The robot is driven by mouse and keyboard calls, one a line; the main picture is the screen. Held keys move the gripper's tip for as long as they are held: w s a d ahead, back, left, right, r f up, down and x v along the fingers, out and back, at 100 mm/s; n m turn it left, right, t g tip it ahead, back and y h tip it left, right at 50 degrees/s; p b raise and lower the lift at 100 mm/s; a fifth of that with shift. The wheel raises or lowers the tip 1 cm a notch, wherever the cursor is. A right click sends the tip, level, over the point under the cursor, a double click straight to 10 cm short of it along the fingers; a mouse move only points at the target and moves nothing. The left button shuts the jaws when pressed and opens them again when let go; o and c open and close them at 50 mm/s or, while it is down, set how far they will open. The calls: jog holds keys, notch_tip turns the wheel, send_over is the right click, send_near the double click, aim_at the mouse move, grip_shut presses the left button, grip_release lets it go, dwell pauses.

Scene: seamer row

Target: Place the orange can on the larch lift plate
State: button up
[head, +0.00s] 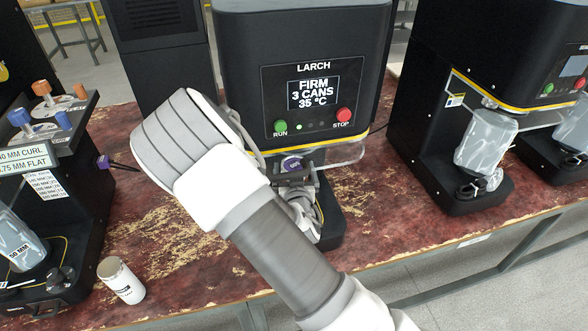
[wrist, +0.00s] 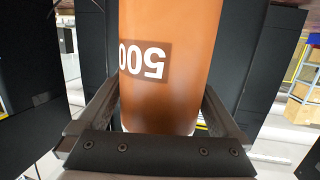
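The orange can (wrist: 170,30) fills the middle of the wrist view, with a dark label reading 500 upside down. My gripper (wrist: 163,92) has one finger on each side of the can and appears shut on it. In the head view my arm reaches to the front of the larch machine (head: 300,50), and its end is below the RUN and STOP buttons. The arm hides the orange can and most of the space under the larch head. Part of the machine's black base (head: 331,228) shows; the lift plate itself is not clearly visible.
A clear guard (head: 345,157) sticks out at the larch machine's right. Another seamer (head: 440,100) with a clear guard stands to the right.

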jog(key=s+r+p, duration=0.2)
jog(key=s+p, duration=0.5)
jog(key=s, duration=0.4)
jog(key=shift+s+r, duration=0.35)
jog(key=shift+s, duration=0.1)
dwell(0.4)
